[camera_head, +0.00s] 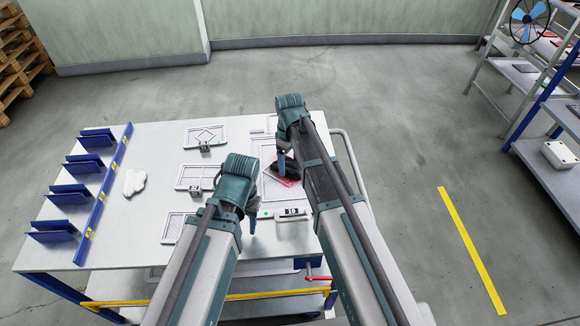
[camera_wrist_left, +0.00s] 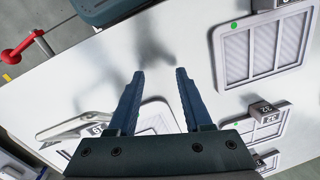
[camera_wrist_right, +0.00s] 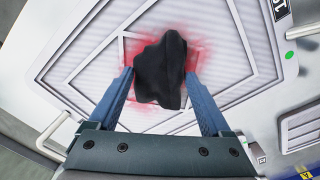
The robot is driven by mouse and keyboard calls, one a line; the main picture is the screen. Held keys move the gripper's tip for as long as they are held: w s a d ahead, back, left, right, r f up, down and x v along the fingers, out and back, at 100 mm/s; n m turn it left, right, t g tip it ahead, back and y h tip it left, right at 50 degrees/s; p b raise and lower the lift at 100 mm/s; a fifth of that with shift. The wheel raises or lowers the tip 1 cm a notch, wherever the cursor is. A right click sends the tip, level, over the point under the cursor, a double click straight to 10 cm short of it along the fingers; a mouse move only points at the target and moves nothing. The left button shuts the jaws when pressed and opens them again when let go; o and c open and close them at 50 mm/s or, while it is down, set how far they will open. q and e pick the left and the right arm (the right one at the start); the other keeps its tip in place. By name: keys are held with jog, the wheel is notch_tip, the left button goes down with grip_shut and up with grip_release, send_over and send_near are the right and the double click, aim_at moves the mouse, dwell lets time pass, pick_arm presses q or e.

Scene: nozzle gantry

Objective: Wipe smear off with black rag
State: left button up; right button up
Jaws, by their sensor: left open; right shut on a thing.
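The black rag (camera_wrist_right: 160,72) is between the fingers of my right gripper (camera_wrist_right: 160,80), which is shut on it, over a white framed panel (camera_wrist_right: 95,20). A red smear (camera_wrist_right: 203,50) shows on the panel around the rag; part of it is hidden under the rag. In the head view the rag (camera_head: 283,166) and the smear (camera_head: 288,182) show beside my right gripper (camera_head: 282,165), partly hidden by my arm. My left gripper (camera_wrist_left: 158,75) is open and empty above the table, and in the head view it (camera_head: 252,225) is near the table's front.
The white table (camera_head: 150,225) also holds smaller framed panels (camera_head: 190,177) with number blocks, a white cloth-like lump (camera_head: 134,182) and blue slotted holders (camera_head: 75,193) at the left. A number-tagged block (camera_head: 293,213) sits near my left gripper.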

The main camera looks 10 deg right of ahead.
jog(key=shift+w, duration=0.45)
jog(key=shift+w, duration=0.1)
jog(key=shift+w+d, duration=0.1)
jog(key=shift+w, duration=1.65)
jog(key=shift+w, duration=0.1)
jog(key=shift+w+r, duration=0.1)
jog(key=shift+w, duration=1.6)
jog(key=shift+s, duration=1.95)
